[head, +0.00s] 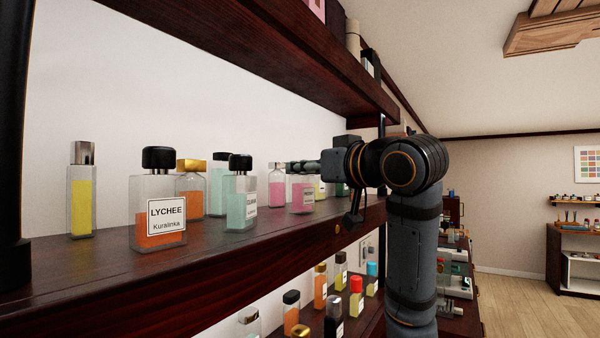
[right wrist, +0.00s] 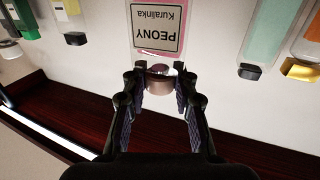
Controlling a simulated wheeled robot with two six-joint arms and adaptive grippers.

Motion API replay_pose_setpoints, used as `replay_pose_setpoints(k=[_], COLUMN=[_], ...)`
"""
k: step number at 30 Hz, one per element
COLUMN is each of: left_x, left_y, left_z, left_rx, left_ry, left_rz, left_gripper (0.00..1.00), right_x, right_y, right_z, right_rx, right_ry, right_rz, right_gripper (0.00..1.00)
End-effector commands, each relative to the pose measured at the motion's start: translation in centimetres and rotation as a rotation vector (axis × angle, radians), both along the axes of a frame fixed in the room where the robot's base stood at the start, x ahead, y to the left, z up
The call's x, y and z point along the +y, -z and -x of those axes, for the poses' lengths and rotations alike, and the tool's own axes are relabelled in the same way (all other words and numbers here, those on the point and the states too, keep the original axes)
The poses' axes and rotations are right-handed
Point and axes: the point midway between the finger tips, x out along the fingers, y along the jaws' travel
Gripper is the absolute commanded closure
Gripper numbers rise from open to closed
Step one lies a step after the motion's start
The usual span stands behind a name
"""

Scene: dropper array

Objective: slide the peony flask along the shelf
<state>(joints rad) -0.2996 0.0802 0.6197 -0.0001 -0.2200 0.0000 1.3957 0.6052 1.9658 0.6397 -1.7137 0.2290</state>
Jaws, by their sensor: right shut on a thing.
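The peony flask (head: 297,196) is a clear bottle with pink liquid and a white label, upright on the dark wooden shelf (head: 75,262) in the head view. In the right wrist view the peony flask (right wrist: 190,46) appears upside down with its PEONY label readable. My right gripper (head: 303,166) reaches in from the right at the height of the flask's top. In the wrist view the right gripper (right wrist: 160,84) has a finger on each side of the flask's cap (right wrist: 158,79) and is shut on it. My left gripper is not in view.
The lychee flask (head: 157,210), a teal flask (head: 240,205), a gold-capped orange flask (head: 190,190) and a yellow flask (head: 82,190) stand left of the peony flask. Another pink flask (head: 277,188) is close beside it. An upper shelf (head: 270,45) overhangs. A lower shelf holds several small bottles.

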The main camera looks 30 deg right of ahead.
Motion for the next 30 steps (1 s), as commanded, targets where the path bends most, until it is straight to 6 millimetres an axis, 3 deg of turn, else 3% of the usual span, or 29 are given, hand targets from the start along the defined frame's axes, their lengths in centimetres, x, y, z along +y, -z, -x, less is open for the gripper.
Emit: replay_pose_setpoints(k=[6,21,22,27,30], left_x=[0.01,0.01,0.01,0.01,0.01], left_y=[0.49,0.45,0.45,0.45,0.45], left_z=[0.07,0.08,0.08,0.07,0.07], left_rx=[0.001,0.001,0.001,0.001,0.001], left_ry=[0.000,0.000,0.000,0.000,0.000], left_rz=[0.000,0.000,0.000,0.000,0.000], left_gripper=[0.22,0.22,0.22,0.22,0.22], right_x=[-0.31,-0.28,-0.28,-0.28,-0.28], right_y=[-0.02,0.06,0.06,0.07,0.08], right_z=[0.91,0.89,0.89,0.88,0.87], right_rx=[-0.002,-0.001,-0.001,-0.001,0.000], right_ry=[0.002,0.001,0.001,0.001,0.000], right_rz=[0.001,0.001,0.001,0.000,0.000], right_gripper=[1.00,1.00,0.70,0.46,0.46])
